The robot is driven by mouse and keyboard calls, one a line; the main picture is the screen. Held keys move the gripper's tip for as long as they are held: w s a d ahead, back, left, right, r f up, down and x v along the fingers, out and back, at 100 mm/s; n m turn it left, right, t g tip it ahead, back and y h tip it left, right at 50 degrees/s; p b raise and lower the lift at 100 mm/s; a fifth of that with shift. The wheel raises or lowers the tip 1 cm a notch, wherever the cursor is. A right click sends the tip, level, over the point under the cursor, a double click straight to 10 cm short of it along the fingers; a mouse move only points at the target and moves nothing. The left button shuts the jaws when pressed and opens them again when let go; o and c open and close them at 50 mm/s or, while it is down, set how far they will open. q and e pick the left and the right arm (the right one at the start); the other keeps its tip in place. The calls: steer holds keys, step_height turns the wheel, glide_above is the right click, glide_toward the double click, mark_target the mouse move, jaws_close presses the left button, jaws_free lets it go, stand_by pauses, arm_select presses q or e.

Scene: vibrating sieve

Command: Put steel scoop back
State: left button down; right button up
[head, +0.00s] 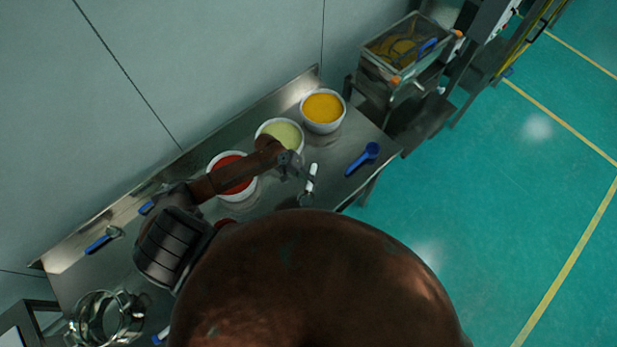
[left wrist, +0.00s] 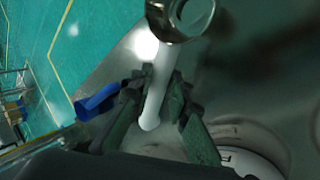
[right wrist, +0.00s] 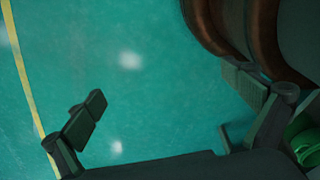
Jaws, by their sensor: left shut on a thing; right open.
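The steel scoop has a white handle (head: 312,176) and a round steel bowl (head: 305,200). My left gripper (head: 303,174) is shut on its handle above the front part of the metal table. In the left wrist view the handle (left wrist: 158,85) runs between the two fingers of the left gripper (left wrist: 155,103), and the scoop's shiny bowl (left wrist: 180,18) is at the top. The picture does not show clearly whether the scoop touches the table. My right gripper (right wrist: 165,105) is open and empty in the right wrist view, over the green floor; it is hidden in the head view.
Bowls of red (head: 232,174), pale green (head: 280,136) and yellow (head: 323,110) material line the table's back. A blue scoop (head: 363,158) lies right of my left gripper. A blue-handled tool (head: 104,240) and steel rings (head: 105,318) are left. A sieve machine (head: 405,50) stands beyond.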

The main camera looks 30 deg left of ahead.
arm_select(q)
step_height(320, 180, down, 5)
steer(key=b, duration=0.5)
steer(key=shift+f+b, duration=0.35)
steer(key=shift+b, duration=0.05)
steer(key=shift+f, duration=0.2)
stand_by(0.3)
steer(key=c, duration=1.9)
jaws_free()
steer(key=shift+c, duration=0.2)
steer(key=shift+o, duration=1)
steer(key=shift+o, duration=0.4)
